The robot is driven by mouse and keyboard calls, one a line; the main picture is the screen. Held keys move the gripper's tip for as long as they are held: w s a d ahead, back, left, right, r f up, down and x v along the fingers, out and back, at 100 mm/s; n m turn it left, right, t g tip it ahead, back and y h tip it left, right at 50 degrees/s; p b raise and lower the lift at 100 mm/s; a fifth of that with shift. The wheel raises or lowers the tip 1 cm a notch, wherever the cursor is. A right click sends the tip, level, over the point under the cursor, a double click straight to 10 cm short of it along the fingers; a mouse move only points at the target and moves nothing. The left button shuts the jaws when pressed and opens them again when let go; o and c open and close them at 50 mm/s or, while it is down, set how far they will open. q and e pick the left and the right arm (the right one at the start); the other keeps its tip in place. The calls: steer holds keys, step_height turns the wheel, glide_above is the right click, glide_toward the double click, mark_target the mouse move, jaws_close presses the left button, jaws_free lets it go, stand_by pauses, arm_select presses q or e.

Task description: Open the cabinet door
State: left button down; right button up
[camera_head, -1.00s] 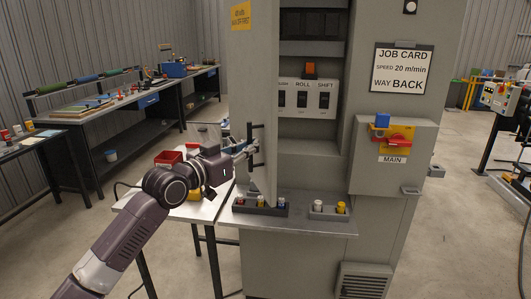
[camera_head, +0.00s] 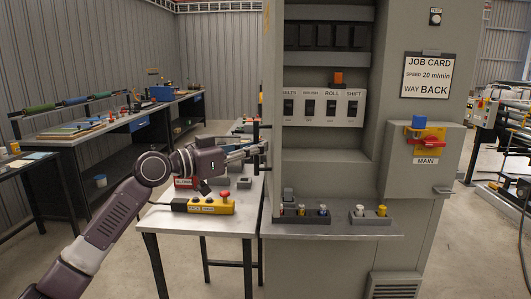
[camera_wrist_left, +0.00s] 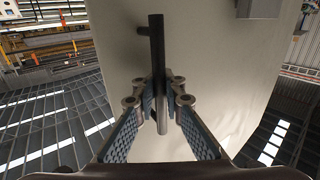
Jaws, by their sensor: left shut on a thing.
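The grey cabinet (camera_head: 395,150) stands at centre right in the head view. Its door (camera_head: 273,70) stands swung open and shows almost edge-on at the left of the opening. The door's dark bar handle (camera_head: 256,131) is on the far-left face. My left gripper (camera_head: 263,147) is at the handle. In the left wrist view its two padded fingers (camera_wrist_left: 160,103) are closed around the upright handle bar (camera_wrist_left: 157,55), in front of the pale door face (camera_wrist_left: 205,60). Inside the cabinet a switch panel (camera_head: 324,92) is in plain view. My right gripper is not in view.
A small table (camera_head: 200,222) with a yellow button box (camera_head: 203,206) stands left of the cabinet, beneath my left arm. A workbench (camera_head: 115,122) stands behind.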

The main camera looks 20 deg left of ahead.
arm_select(q)
steer(key=shift+s+d+f, duration=0.15)
steer(key=shift+d+f, duration=0.15)
steer(key=shift+f, duration=0.25)
steer(key=c, duration=2.3)
jaws_free()
steer(key=shift+s+r, duration=0.1)
steer(key=shift+r, duration=0.05)
steer(key=shift+s+a+r, duration=0.1)
steer(key=shift+a+r, duration=0.05)
steer(key=shift+r, duration=0.15)
steer(key=shift+a, duration=0.1)
steer(key=shift+s+a, duration=0.15)
steer(key=shift+a, duration=0.1)
steer(key=v, duration=1.1)
steer(key=shift+s, duration=0.15)
